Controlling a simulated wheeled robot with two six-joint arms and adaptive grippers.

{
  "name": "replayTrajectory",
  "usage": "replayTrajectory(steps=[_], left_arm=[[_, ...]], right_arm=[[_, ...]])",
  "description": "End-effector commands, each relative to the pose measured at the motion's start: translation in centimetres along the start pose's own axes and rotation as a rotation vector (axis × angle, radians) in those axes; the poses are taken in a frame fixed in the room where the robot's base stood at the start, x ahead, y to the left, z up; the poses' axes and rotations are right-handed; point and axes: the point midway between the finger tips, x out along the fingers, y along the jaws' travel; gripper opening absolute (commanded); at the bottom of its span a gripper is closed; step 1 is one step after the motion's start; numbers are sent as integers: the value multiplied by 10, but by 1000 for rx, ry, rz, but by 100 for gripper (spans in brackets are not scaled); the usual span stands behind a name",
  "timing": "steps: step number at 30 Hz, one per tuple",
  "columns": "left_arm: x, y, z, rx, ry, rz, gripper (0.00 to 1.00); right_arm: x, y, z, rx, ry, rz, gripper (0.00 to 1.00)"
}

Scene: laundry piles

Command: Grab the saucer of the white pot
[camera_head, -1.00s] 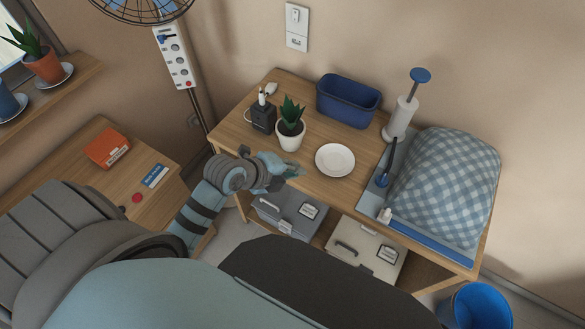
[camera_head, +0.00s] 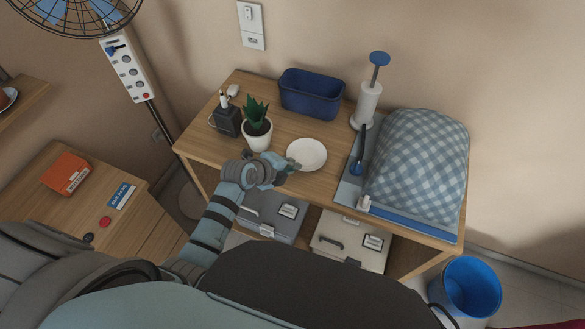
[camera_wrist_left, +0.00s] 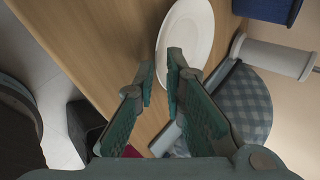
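The saucer (camera_head: 307,154) is a round white plate lying flat on the wooden desk, to the right of the white pot (camera_head: 257,136) with its green spiky plant. No pot stands on it. My left gripper (camera_head: 287,166) is at the desk's front edge, close to the saucer's near left rim. In the left wrist view the two teal fingers (camera_wrist_left: 160,70) are apart, with nothing clamped between them. The saucer (camera_wrist_left: 190,30) shows just beyond the fingertips, and one finger overlaps its rim. I cannot tell whether they touch. My right gripper is not in view.
A blue bin (camera_head: 310,98) stands behind the saucer. A dark pen holder (camera_head: 227,121) is beside the pot. Drawer boxes (camera_head: 350,240) sit below the desk; a blue bucket (camera_head: 468,287) stands right.

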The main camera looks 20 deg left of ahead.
Motion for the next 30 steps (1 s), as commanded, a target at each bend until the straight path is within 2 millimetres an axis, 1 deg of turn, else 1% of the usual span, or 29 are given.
replayTrajectory(steps=[1, 3, 7, 14, 16, 25, 30], left_arm=[[7, 1, 0, 0, 0, 1, 11], [12, 1, 0, 1, 0, 0, 11], [17, 0, 0, 1, 0, 0, 11], [17, 0, 0, 1, 0, 0, 11], [17, 0, 0, 1, 0, 0, 0], [16, 1, 0, 1, 0, 2, 0], [11, 5, 0, -2, -2, 4, 0]], right_arm=[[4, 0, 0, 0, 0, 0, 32], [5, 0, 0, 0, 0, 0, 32], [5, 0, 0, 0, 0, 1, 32], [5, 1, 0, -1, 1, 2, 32], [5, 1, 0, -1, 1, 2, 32], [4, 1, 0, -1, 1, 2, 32], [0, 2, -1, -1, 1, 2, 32]])
